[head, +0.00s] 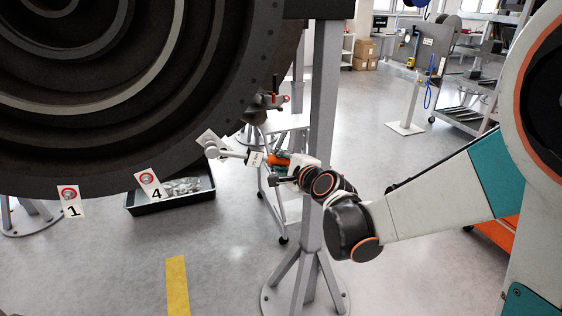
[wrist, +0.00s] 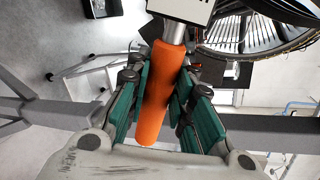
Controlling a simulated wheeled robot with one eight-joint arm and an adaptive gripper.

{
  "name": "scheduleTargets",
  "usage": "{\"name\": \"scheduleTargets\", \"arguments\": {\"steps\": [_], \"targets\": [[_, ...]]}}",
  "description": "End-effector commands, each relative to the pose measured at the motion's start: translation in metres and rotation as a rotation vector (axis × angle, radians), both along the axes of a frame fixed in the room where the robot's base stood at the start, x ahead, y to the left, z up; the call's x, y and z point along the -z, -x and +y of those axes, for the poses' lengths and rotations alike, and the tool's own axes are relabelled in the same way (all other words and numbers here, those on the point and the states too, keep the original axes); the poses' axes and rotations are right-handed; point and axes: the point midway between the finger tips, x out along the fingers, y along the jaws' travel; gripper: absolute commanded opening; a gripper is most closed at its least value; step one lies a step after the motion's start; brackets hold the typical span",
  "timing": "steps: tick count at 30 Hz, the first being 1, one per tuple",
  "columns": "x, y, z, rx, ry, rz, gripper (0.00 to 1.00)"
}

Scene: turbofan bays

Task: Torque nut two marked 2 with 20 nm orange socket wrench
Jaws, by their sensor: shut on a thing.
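My gripper (head: 287,163) is shut on the orange handle of the socket wrench (head: 279,160), beside the lower right of the big dark engine ring. In the wrist view the handle (wrist: 156,95) lies between the green finger pads of my gripper (wrist: 168,85). The wrench's grey head (head: 213,149) points left and covers part of a white tag (head: 206,137) at the ring's edge. That tag's number is hidden, so I cannot tell whether it is 2. Whether the socket sits on a nut or apart from it cannot be told.
Tags 1 (head: 72,202) and 4 (head: 150,184) mark red-ringed nuts along the ring's (head: 105,175) lower edge. A black tray (head: 170,204) with grey parts is on the floor below. A grey stand post (head: 324,95) rises beside my gripper. A white cart (head: 285,124) stands behind.

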Motion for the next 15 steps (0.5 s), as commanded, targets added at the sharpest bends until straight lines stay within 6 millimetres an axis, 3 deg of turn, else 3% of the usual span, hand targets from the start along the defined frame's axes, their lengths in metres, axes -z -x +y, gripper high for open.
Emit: {"name": "scheduleTargets", "arguments": {"steps": [15], "targets": [[0.019, 0.002, 0.007, 0.000, -0.098, 0.028, 0.00]]}}
